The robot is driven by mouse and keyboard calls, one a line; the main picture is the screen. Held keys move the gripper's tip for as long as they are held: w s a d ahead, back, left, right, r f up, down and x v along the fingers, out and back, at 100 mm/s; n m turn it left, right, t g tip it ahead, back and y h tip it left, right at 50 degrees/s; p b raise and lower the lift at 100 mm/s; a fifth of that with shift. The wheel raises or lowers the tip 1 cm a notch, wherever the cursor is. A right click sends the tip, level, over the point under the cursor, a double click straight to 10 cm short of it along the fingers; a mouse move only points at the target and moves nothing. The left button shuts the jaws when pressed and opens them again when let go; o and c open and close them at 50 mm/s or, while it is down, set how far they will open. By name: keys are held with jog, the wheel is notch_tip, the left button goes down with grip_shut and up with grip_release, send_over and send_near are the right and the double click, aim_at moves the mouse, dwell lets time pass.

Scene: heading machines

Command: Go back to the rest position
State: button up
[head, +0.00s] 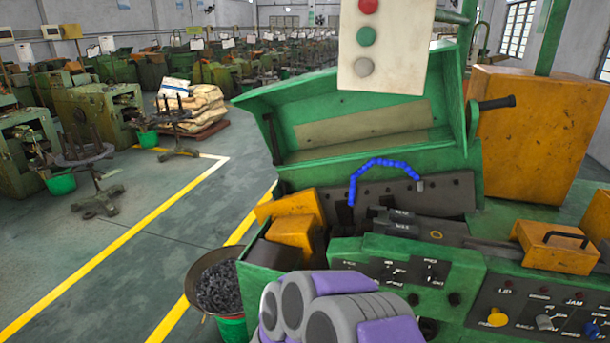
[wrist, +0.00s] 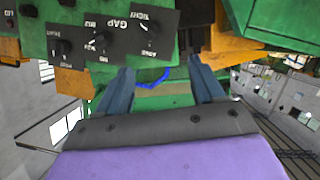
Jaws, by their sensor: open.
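My gripper (wrist: 160,88) shows in the wrist view with its two dark fingers spread apart and nothing between them. It faces the green heading machine, and a black dial panel (wrist: 132,28) marked GAP shows above the fingers. In the head view, my purple and grey arm is at the bottom centre, in front of the machine; the fingers are hidden there. The green machine (head: 365,160) stands with its lid (head: 350,75) raised. A blue segmented hose (head: 385,163) curves over its inner works.
A control box (head: 385,45) with red and green buttons hangs above the machine. A button panel (head: 540,310) is at the lower right. A bowl of dark metal pieces (head: 217,285) stands at the machine's left.

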jog(key=a+r+g+y+b, duration=0.2)
jog(key=a+y, duration=0.4)
jog(key=s+a+r+n+g+y+b, duration=0.2)
jog(key=s+a+r+g+y, duration=0.15)
jog(key=s, duration=0.35)
jog(key=s+d+g+h+b, duration=0.1)
jog(key=s+d+g, duration=0.2)
jog(key=s+d, duration=0.3)
jog(key=s+d+g+h+b, duration=0.1)
jog(key=s+d+g, duration=0.2)
jog(key=s+d, duration=0.4)
jog(key=s+d+r+g+h+b, duration=0.1)
jog(key=s+d+g, duration=0.2)
jog(key=s, duration=1.5)
jog(key=d, duration=0.3)
jog(key=shift+s+d+m, duration=0.2)
jog(key=shift+s+m, duration=0.15)
jog(key=shift+m, duration=0.05)
